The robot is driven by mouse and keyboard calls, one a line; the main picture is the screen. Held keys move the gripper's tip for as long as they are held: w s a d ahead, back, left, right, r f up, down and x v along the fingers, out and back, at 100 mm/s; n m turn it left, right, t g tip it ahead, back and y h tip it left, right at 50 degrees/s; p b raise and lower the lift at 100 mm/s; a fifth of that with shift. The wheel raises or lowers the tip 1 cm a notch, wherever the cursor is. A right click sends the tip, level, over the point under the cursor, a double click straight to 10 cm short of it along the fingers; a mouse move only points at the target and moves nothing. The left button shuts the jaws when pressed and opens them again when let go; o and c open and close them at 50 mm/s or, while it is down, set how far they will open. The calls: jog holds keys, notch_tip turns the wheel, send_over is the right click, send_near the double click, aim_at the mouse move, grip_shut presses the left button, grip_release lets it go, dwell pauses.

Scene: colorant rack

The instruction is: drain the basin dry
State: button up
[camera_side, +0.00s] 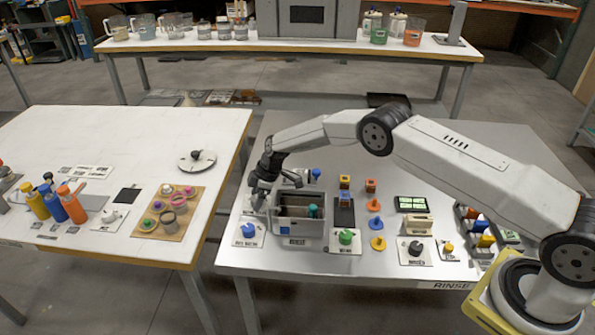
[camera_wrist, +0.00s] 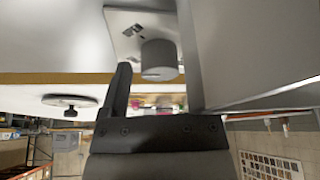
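The basin (camera_side: 300,229) is a grey open-topped box near the front left of the metal table, with a green-blue item (camera_side: 312,211) inside. Its water level cannot be made out. My gripper (camera_side: 258,203) points down at the basin's left end. In the wrist view, a grey cylindrical knob (camera_wrist: 160,59) on a pale labelled plate (camera_wrist: 124,22) lies ahead of my gripper, in the gap beside the dark left finger (camera_wrist: 120,92). The fingers look apart, and contact with the knob does not show. The right finger is hard to separate from the grey wall.
A blue knob (camera_side: 248,230) stands at the basin's front left, a green knob (camera_side: 346,237) at its front right and a black knob (camera_side: 415,247) farther right. Orange pieces (camera_side: 374,206) stand right of the basin. A white table (camera_side: 110,130) with bottles is at left.

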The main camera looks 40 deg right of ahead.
jog(key=shift+r, duration=0.1)
dwell(0.3)
jog(key=v, duration=0.7)
jog(key=shift+r, duration=0.3)
jog(key=shift+s, duration=0.15)
dwell(0.4)
jog(key=m, duration=0.1)
jog(key=m+t, duration=0.1)
jog(key=m, duration=0.1)
jog(key=s+m+h, duration=0.1)
jog(key=shift+a+f+m, duration=0.1)
jog(key=shift+a+m, duration=0.2)
jog(key=shift+x, duration=3.9)
jog(key=shift+w, duration=0.15)
jog(key=shift+c, duration=0.2)
grip_shut()
